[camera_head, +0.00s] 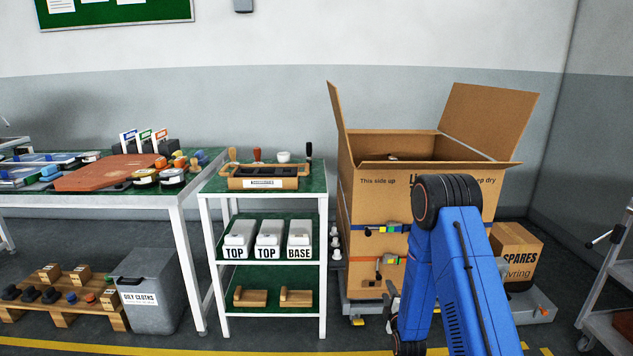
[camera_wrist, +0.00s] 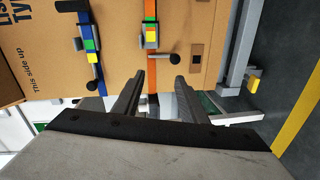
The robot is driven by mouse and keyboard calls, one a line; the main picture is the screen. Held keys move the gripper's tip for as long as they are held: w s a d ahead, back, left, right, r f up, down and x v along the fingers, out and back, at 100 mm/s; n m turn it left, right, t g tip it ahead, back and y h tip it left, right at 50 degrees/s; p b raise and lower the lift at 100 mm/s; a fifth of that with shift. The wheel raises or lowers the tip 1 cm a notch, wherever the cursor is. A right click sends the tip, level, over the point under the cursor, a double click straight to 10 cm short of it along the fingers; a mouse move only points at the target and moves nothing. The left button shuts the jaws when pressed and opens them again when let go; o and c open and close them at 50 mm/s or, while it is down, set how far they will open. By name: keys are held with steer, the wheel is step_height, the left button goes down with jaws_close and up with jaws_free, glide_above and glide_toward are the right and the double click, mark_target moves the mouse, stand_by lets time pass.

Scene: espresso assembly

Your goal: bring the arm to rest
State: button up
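My blue arm (camera_head: 447,270) is folded in front of the large open cardboard box (camera_head: 365,215) in the head view, bent at a high elbow. My gripper (camera_wrist: 158,82) shows in the wrist view with its two dark fingers apart and nothing between them. The box's side, with a blue strap (camera_wrist: 88,62) and an orange strap (camera_wrist: 150,62), lies beyond the fingertips. I cannot tell the exact gap to the box. In the head view my arm hides part of the box front.
A white trolley (camera_head: 323,280) with an accessories tray (camera_head: 263,183) and labelled bins stands left of the box. A workbench (camera_head: 120,201) is further left, with a grey bin (camera_head: 150,290) below. A smaller spares box (camera_head: 515,250) and grey cart (camera_head: 605,290) are right.

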steer(key=s+r+m+g, duration=0.3)
steer(key=r+m, duration=0.1)
steer(key=r, duration=1)
steer(key=s+r+m+g, duration=0.3)
steer(key=s+r+m, duration=0.1)
steer(key=s+r, duration=0.65)
steer(key=s+r+m+g, duration=0.3)
steer(key=s+r+m, duration=0.1)
steer(key=s, duration=1.5)
steer(key=s+d+r+m+g, duration=0.1)
steer(key=s+r+m+g, duration=0.1)
steer(key=s, duration=1.7)
steer(key=shift+s+r+m+g, duration=0.25)
steer(key=shift+r+m+g, duration=0.15)
steer(key=shift+r+m, duration=0.6)
steer(key=shift+f, duration=0.1)
